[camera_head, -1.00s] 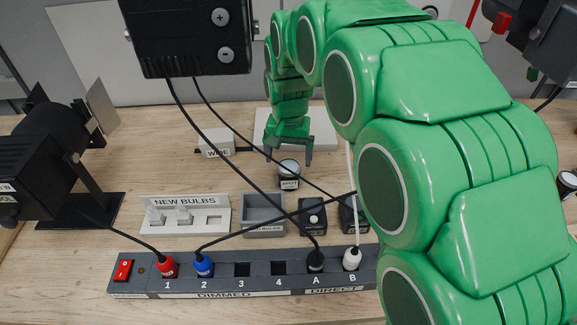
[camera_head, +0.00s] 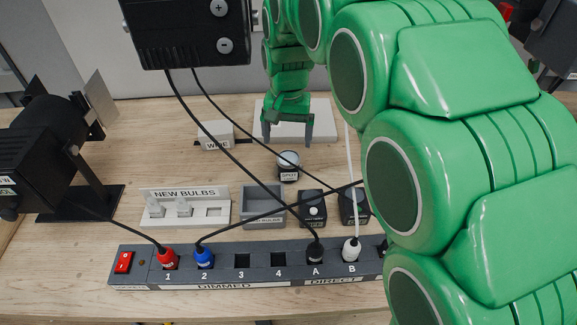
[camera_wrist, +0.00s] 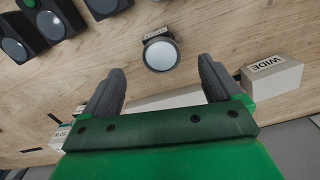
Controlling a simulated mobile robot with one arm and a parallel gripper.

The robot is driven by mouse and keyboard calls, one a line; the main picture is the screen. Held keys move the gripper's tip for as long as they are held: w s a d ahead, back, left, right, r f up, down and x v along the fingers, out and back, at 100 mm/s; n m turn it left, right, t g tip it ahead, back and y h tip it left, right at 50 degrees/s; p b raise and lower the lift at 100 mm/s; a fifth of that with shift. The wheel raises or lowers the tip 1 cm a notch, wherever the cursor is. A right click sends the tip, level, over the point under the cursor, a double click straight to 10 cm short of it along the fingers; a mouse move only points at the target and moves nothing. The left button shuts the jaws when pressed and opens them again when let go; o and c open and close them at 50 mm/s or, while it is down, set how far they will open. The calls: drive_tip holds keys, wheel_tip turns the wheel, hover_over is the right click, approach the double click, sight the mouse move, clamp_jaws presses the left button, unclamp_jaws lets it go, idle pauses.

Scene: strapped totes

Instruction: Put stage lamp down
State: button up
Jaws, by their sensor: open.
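A small dark round piece with a pale top and a SPOT label (camera_head: 288,166) stands upright on the table behind the small grey bin. It also shows in the wrist view (camera_wrist: 160,54), beyond my fingertips. My gripper (camera_head: 287,134) is open and empty behind it, with a gap between. In the wrist view my gripper (camera_wrist: 162,72) has its two fingers spread, with nothing between them. A black lamp (camera_head: 35,150) on a stand is at the left. Another black lamp head (camera_head: 188,35) hangs at the top. I cannot tell which is the named stage lamp.
A dark power strip (camera_head: 260,262) with plugged cables lies in front. Cables cross the middle of the table. A white WIDE box (camera_head: 214,136), a NEW BULBS holder (camera_head: 186,212), a grey bin (camera_head: 263,203) and black boxes (camera_head: 313,207) stand nearby.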

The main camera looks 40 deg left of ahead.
drive_tip(key=s+d+n+g+h, duration=0.2)
drive_tip(key=s+d+n+g, duration=0.15)
drive_tip(key=s+d, duration=0.55)
drive_tip(key=s+d+n+g+h, duration=0.2)
drive_tip(key=s+d+g, duration=0.25)
drive_tip(key=s, duration=0.85)
drive_tip(key=m+g+y, duration=0.2)
drive_tip(key=m+y, duration=1.1)
drive_tip(key=m, duration=0.7)
approach(294, 164)
drive_tip(key=a+f, duration=0.1)
drive_tip(key=s+a+f, duration=0.1)
drive_tip(key=f, duration=0.1)
drive_tip(key=shift+a, duration=0.1)
drive_tip(key=shift+w+f+m+t+y, duration=0.15)
drive_tip(key=shift+w+m+t+y, duration=0.25)
drive_tip(key=shift+m, duration=0.25)
drive_tip(key=shift+x, duration=3.95)
